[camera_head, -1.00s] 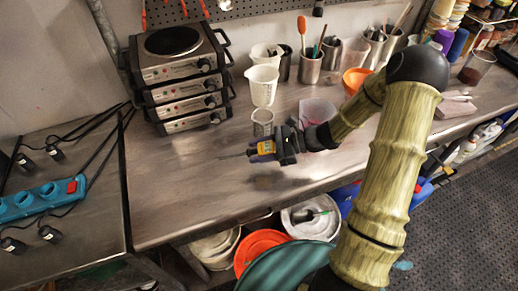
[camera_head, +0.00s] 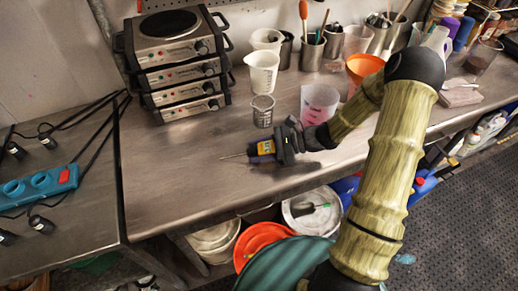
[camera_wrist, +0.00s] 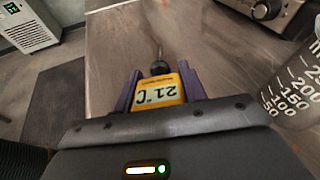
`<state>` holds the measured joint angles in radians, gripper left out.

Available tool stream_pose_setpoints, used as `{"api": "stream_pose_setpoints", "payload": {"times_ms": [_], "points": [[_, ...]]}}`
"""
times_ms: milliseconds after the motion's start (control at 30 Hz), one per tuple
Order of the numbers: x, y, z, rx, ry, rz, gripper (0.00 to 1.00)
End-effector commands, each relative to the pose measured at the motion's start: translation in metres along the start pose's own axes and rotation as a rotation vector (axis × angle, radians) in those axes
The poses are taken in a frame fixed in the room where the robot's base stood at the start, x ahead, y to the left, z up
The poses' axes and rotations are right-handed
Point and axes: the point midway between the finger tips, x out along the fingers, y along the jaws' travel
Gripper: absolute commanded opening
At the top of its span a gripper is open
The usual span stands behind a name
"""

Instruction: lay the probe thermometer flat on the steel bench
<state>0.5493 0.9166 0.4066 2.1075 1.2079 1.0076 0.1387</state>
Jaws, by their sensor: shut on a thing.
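The probe thermometer (camera_head: 264,148) is yellow and dark with a thin metal probe pointing left in the head view. In the wrist view the thermometer (camera_wrist: 160,90) shows its display, reading about 21 °C, and its probe points away from me. My gripper (camera_head: 272,150) is shut on its yellow body, with a purple finger on each side in the wrist view (camera_wrist: 158,92). The steel bench (camera_head: 180,190) lies beneath. The thermometer is held roughly level over the bench's front part. I cannot tell whether it touches the bench.
Stacked hot plates (camera_head: 180,65) stand at the back left. The bench left of the probe is clear. Buckets (camera_head: 312,212) sit below the front edge.

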Motion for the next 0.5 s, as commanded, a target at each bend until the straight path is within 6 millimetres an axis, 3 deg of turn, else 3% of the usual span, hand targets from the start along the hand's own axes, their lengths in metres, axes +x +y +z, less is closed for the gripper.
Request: {"api": "stream_pose_setpoints", "payload": {"times_ms": [133,167,267,500], "points": [[-0.0001,-0.0001,0.0003,0.000,0.000,0.000,0.19],[-0.0001,-0.0001,0.0004,0.000,0.000,0.000,0.47],[-0.0001,-0.0001,0.0004,0.000,0.000,0.000,0.67],[-0.0001,0.0000,0.0002,0.000,0.000,0.000,0.67]]}}
